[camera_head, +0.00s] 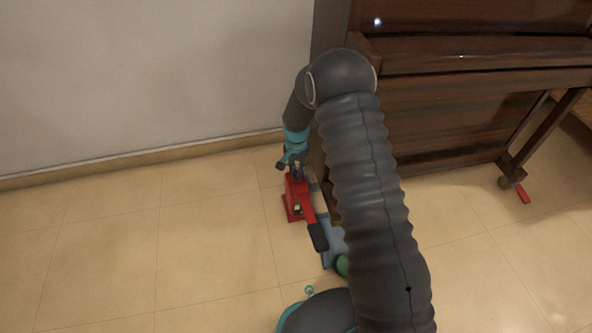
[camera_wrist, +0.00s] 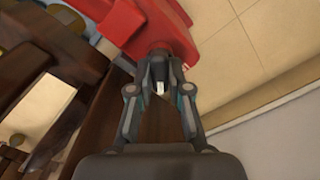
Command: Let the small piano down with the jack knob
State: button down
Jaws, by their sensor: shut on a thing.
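The small dark brown piano (camera_head: 440,105) stands against the wall at the right of the head view. The red jack (camera_head: 296,204) is on the floor by its left end, with a black-ended handle slanting toward the front. My gripper (camera_head: 293,168) reaches down to the jack's top. In the wrist view the fingertips of my gripper (camera_wrist: 160,72) meet beside the red jack body (camera_wrist: 135,22), shut on the jack knob, which is mostly hidden between them. My arm covers part of the piano's left side, so the gap under that end cannot be seen.
A red wedge (camera_head: 523,194) lies by the piano's right front foot. A blue-grey flat piece (camera_head: 332,240) and a green object (camera_head: 342,265) lie in front of the jack, partly behind my arm. The tiled floor (camera_head: 130,240) to the left is clear.

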aim_at(296, 171)
jog(key=n, duration=0.3)
jog(key=shift+n, duration=2.3)
jog(key=c, duration=1.1)
grip_release()
notch_tip(296, 171, up, 12)
